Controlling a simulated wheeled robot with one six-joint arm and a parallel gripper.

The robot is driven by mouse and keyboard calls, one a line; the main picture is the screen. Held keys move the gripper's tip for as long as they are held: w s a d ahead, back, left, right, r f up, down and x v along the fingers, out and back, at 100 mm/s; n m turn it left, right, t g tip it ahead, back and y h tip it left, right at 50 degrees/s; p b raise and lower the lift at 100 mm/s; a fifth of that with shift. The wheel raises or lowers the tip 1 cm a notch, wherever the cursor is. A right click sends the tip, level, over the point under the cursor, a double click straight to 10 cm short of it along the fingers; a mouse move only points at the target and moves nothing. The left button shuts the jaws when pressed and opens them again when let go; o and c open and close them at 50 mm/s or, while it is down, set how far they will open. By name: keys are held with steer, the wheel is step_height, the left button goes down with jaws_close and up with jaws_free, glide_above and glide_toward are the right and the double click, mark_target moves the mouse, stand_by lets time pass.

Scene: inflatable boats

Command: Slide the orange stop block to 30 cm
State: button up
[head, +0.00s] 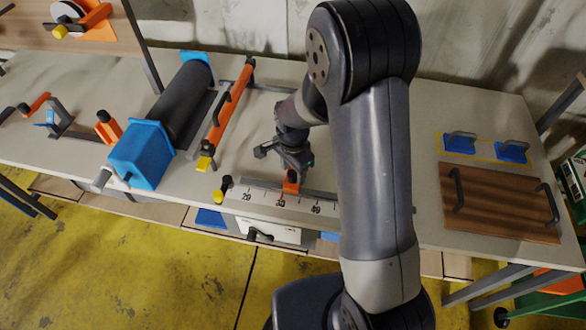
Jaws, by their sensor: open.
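The orange stop block (291,182) sits on a rail along the front of the bench, above the white scale (283,203) with marks 20, 30 and 40. The block stands just right of the red mark at 30, about level with it; the exact reading is too small to tell. My gripper (291,166) is open and right above the block, pointing down. Whether its fingers touch the block cannot be told. My arm hides the scale's right part beyond 40.
A black roller with a blue end housing (142,155) and an orange bar (229,112) stand left of the scale. A brown board (503,201) with dark handles and blue blocks (511,152) lie at the right. A yellow-tipped knob (222,189) stands at the scale's left end.

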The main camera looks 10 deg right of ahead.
mark_target(293, 173)
step_height(293, 173, up, 11)
steer(key=shift+b, duration=0.45)
steer(key=shift+f, duration=0.15)
step_height(293, 173, down, 11)
steer(key=shift+p, duration=0.5)
steer(key=shift+s+d, duration=0.15)
steer(key=shift+d, duration=0.35)
steer(key=shift+r, duration=0.25)
